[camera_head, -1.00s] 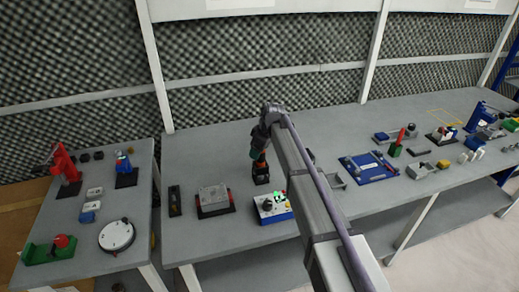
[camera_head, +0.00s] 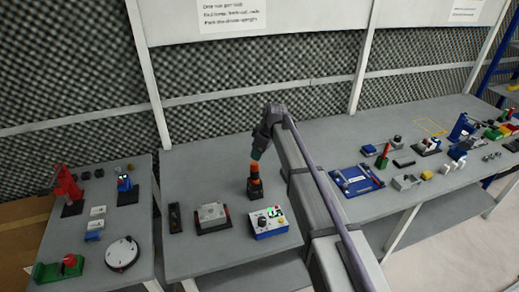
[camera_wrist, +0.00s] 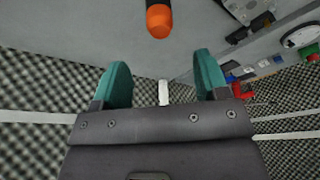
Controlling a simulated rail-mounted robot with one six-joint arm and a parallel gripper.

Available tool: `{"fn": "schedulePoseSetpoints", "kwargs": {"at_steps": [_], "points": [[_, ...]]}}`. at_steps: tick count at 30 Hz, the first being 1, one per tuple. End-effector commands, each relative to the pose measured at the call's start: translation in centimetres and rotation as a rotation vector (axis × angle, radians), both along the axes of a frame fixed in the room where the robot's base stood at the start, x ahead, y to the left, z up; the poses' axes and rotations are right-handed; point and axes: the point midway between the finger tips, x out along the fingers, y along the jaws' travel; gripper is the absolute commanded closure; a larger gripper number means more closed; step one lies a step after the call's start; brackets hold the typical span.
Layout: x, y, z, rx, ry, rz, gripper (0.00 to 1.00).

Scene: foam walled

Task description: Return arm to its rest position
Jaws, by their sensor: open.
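My gripper (camera_head: 257,154) is above the middle workbench (camera_head: 225,255). In the wrist view its two teal fingers (camera_wrist: 161,65) are spread apart with nothing between them. An orange-topped tool (camera_head: 255,170) stands upright in a black holder (camera_head: 255,188) just below my gripper. The tool's orange rounded end (camera_wrist: 159,22) shows beyond the fingers in the wrist view, apart from them. My arm reaches over the bench from the lower right and hides part of the bench.
A blue tray (camera_head: 357,180) and several parts lie right of my arm. A left bench (camera_head: 105,225) carries a red press (camera_head: 67,190). A foam wall (camera_head: 230,125) stands behind.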

Motion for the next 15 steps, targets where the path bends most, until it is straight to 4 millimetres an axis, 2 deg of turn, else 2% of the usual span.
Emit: {"fn": "schedulePoseSetpoints", "kwargs": {"at_steps": [11,15], "points": [[0.00,0.02,-0.04,0.000,0.000,0.000,0.32],[-0.57,-0.25,-0.11,0.004,0.047,-0.124,0.32]]}}
